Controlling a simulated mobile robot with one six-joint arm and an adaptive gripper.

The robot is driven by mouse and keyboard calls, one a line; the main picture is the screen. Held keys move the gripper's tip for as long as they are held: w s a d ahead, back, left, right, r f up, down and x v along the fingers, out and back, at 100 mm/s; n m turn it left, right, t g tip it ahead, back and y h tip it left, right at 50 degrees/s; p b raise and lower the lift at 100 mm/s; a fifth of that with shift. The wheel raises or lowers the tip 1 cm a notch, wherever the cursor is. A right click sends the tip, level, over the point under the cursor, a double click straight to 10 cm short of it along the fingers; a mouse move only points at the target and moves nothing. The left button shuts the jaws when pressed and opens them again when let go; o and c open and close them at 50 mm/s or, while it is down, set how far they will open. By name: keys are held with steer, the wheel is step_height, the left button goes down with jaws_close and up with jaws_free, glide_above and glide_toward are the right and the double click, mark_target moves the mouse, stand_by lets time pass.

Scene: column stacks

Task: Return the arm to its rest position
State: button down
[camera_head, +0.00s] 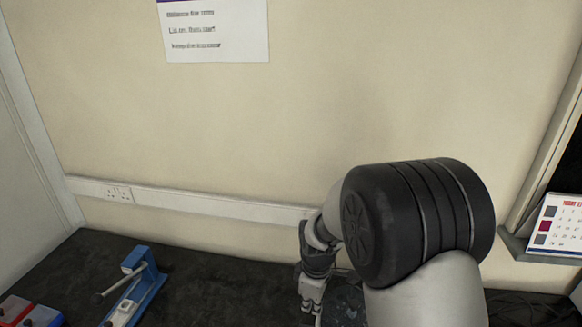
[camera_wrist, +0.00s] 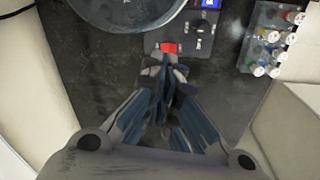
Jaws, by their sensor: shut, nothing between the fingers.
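My arm rises at the right of the head view, with its large black joint in front of the wall. My gripper (camera_head: 312,290) hangs low beside that joint, partly hidden by it, over the dark bench top (camera_head: 220,285). In the wrist view my gripper (camera_wrist: 165,72) points away from the camera, its fingers together with nothing between them. The fingertips appear just below a red switch (camera_wrist: 168,47) on a dark grey device (camera_wrist: 185,38); I cannot tell whether they touch it.
A round metal plate (camera_wrist: 125,12) lies beyond the fingers. A rack of capped vials (camera_wrist: 268,42) stands at right. The head view shows a blue stand with a metal bar (camera_head: 145,283), red and blue boxes (camera_head: 15,310), wall trunking (camera_head: 180,200) and a calendar (camera_head: 560,225).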

steer(key=s+d+r+m+t, duration=0.1)
steer(key=s+d+r+m, duration=0.2)
steer(key=s+r, duration=0.35)
steer(key=s+d+r+m+t, duration=0.1)
steer(key=s+d+r+m, duration=0.15)
steer(key=r, duration=0.75)
steer(key=s+d+r+m+t, duration=0.1)
steer(key=s+r+m, duration=0.2)
steer(key=s, duration=0.5)
steer(key=s+d+r+m+t, duration=0.1)
steer(key=s+d+r+m, duration=0.1)
steer(key=s+m, duration=0.3)
steer(key=s, duration=0.3)
steer(key=shift+r, duration=0.4)
steer(key=c, duration=2.4)
jaws_free()
